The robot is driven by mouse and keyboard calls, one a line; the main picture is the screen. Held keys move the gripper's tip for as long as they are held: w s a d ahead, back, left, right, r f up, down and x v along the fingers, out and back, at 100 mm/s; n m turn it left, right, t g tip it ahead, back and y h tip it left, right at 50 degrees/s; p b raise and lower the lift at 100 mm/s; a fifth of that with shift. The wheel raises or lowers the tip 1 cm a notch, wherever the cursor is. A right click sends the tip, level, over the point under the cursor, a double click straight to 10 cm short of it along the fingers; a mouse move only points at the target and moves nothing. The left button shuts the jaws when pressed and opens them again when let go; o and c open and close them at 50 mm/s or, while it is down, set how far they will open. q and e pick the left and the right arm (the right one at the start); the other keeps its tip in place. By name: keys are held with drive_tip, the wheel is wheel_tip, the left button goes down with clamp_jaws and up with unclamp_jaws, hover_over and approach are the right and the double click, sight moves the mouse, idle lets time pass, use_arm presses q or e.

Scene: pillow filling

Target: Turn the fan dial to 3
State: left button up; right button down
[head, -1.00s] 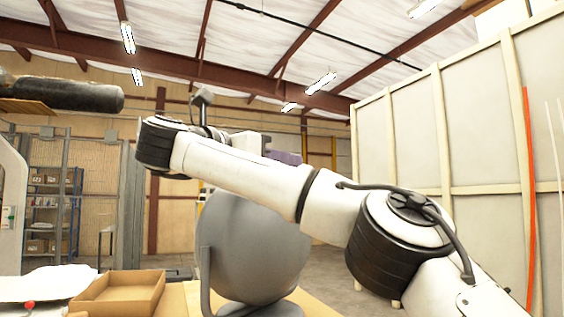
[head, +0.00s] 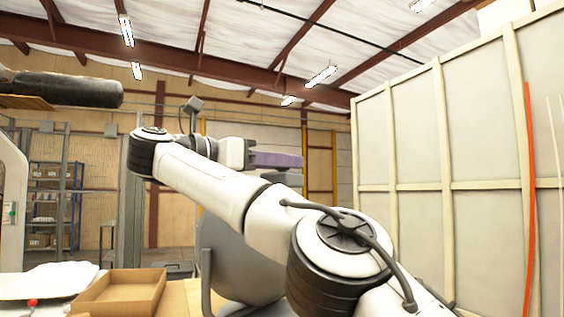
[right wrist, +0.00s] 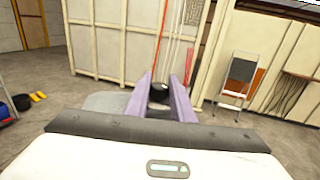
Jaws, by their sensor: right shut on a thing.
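The fan (head: 235,272) is a large grey round body on a stand at the lower middle of the head view, partly hidden behind my right arm. Its grey top also shows in the right wrist view (right wrist: 108,102). My right gripper (head: 280,160) has purple fingers, seen side-on above the fan in the head view. In the right wrist view the fingers (right wrist: 160,88) stand on either side of a small black round knob (right wrist: 158,93), which looks like the dial, and are shut on it. Dial markings cannot be read. My left gripper is out of view.
An open cardboard box (head: 118,292) and a white cloth-like heap (head: 45,280) lie left of the fan. A dark cylinder (head: 70,93) sits at upper left. A pale panelled wall (head: 450,150) stands at right.

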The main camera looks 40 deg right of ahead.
drive_tip(key=shift+f, duration=0.3)
drive_tip(key=c, duration=1.5)
unclamp_jaws()
drive_tip(key=shift+d, duration=0.1)
drive_tip(key=shift+c, duration=0.2)
drive_tip(key=shift+r, duration=0.1)
drive_tip(key=shift+a, duration=0.2)
drive_tip(key=a+p, duration=0.4)
drive_tip(key=a, duration=0.5)
drive_tip(key=shift+a+r, duration=0.15)
drive_tip(key=shift+r, duration=0.05)
drive_tip(key=shift+s+a+f, duration=0.1)
drive_tip(key=shift+a+f, duration=0.05)
drive_tip(key=shift+a, duration=0.2)
